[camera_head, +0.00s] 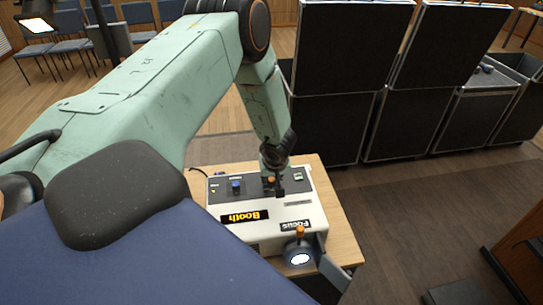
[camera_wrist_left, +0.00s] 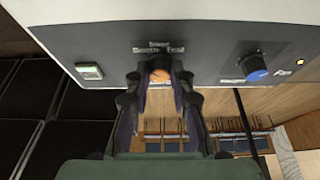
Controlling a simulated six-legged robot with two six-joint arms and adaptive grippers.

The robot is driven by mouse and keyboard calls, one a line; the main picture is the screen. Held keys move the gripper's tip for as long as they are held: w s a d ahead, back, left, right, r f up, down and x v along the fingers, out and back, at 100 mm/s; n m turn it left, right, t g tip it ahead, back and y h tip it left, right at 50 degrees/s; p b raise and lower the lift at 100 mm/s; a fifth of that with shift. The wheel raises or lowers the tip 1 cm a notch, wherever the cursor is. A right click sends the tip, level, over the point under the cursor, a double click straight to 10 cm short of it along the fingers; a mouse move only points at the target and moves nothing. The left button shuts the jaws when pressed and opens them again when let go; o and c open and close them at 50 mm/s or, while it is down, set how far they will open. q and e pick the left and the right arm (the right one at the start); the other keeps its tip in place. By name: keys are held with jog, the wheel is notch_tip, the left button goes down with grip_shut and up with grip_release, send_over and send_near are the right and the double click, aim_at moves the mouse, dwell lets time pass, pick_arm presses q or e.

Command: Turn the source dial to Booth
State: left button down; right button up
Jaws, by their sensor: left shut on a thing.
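A pale control box (camera_head: 262,238) with a dark grey panel stands on a wooden table. Small lettering above the knob seems to include "Booth"; the rest is hard to read. Fingers hide part of the knob, so its exact setting cannot be told. A blue dial (camera_wrist_left: 253,68) is apart from the gripper and also shows in the head view (camera_head: 236,187). My right gripper is not in view.
A green-lit switch (camera_wrist_left: 90,71) and a small lit lamp (camera_wrist_left: 300,62) flank the knobs. A lit spotlight (camera_head: 299,254) with an orange knob (camera_head: 300,232) stands at the box's front. Black cases (camera_head: 330,120) stand behind.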

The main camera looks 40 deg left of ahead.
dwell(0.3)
pick_arm(q)
jog(key=c, duration=1.1)
grip_release()
jog(key=shift+c, duration=0.2)
jog(key=shift+r, duration=0.15)
jog(key=v, duration=1.1)
jog(key=shift+d+r, duration=0.25)
jog(key=shift+r, duration=0.1)
jog(key=shift+s, duration=0.15)
